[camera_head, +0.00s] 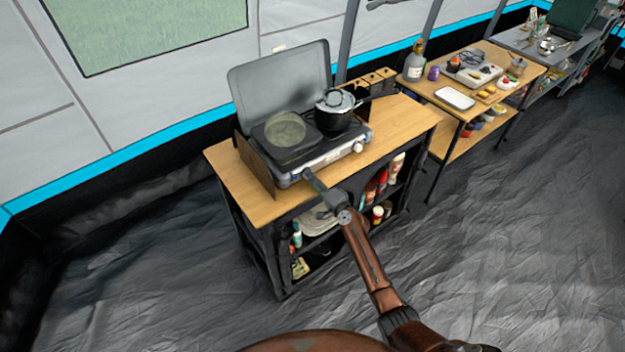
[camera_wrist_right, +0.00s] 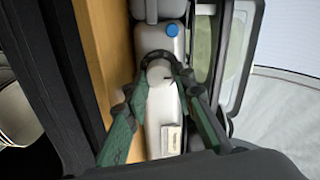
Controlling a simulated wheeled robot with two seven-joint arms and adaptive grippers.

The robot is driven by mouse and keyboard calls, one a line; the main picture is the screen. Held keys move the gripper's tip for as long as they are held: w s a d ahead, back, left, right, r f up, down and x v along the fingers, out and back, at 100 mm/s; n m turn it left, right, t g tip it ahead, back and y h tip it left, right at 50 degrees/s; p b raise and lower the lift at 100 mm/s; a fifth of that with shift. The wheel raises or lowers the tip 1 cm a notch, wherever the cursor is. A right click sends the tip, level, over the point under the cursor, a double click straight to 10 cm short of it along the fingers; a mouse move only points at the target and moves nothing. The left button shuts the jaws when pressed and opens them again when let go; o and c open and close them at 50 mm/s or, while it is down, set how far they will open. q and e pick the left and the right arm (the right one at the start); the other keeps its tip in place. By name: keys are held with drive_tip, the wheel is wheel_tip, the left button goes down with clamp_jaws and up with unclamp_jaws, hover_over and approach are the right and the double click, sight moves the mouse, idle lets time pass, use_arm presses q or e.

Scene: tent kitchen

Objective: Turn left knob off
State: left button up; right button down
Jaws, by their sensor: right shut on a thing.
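The camping stove (camera_head: 325,158) stands on the wooden counter with its grey lid raised. Its left knob, at the left end of the front panel, is mostly hidden by my right gripper (camera_head: 309,175) in the head view. In the right wrist view my right gripper (camera_wrist_right: 160,68) has its green fingers closed in around the pale knob (camera_wrist_right: 160,92) on the white front panel. The knob's turn angle cannot be read. The right knob (camera_head: 358,147) shows free on the same panel. My left gripper is not in view.
The counter (camera_head: 400,125) is bare right of the stove. A second table (camera_head: 450,118) with food and trays stands at right.

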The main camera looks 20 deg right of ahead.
drive_tip(key=shift+m, duration=0.3)
drive_tip(key=c, duration=1.6)
unclamp_jaws()
drive_tip(key=shift+f, duration=0.1)
